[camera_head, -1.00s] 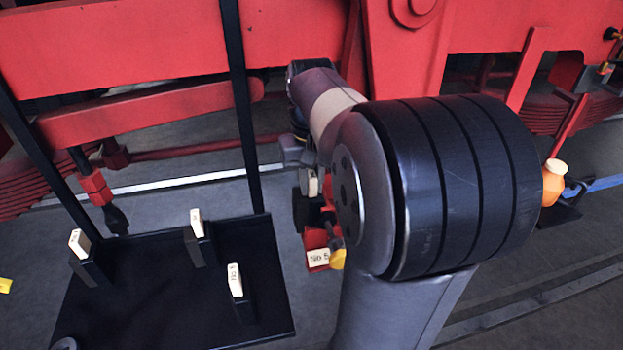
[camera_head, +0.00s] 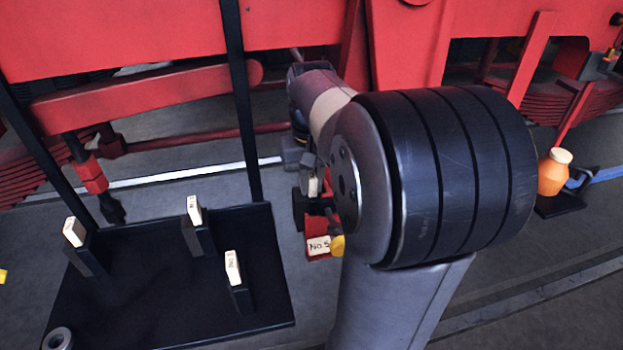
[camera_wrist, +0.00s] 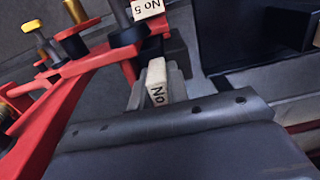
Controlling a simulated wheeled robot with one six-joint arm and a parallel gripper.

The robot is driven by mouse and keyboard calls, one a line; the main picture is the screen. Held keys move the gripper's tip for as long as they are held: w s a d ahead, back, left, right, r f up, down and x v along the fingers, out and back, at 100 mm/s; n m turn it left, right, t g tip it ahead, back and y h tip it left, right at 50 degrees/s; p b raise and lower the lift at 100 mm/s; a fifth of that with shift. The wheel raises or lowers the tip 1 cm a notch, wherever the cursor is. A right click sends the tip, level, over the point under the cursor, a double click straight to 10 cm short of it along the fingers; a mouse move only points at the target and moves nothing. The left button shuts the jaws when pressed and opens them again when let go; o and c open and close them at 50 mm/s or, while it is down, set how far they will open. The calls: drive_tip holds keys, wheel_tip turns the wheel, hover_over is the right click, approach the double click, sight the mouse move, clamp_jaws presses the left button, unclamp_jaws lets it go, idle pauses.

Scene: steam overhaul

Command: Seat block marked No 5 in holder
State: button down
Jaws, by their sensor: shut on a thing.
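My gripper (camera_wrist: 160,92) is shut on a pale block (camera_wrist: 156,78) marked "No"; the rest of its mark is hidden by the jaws. In the head view my gripper (camera_head: 312,196) hangs below the arm with the pale block (camera_head: 314,186) partly showing. A red holder (camera_wrist: 90,68) with a pale "No 5" tag (camera_wrist: 148,8) lies just beyond the block in the wrist view. The same tag (camera_head: 319,246) shows below my gripper in the head view, with a yellow part beside it. Whether block and holder touch, I cannot tell.
A black tray (camera_head: 150,310) at the left bears several dark uprights with pale blocks (camera_head: 194,209) on top. Black posts (camera_head: 240,100) rise behind it. Red machine frame (camera_head: 120,40) spans the back. An orange jar (camera_head: 553,172) stands at the right.

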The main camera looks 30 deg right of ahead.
drive_tip(key=shift+f, duration=0.2)
drive_tip(key=c, duration=1.3)
unclamp_jaws()
drive_tip(key=shift+a, duration=0.1)
wheel_tip(320, 180, up, 11)
drive_tip(key=shift+a+f, duration=0.1)
drive_tip(key=shift+f, duration=4.05)
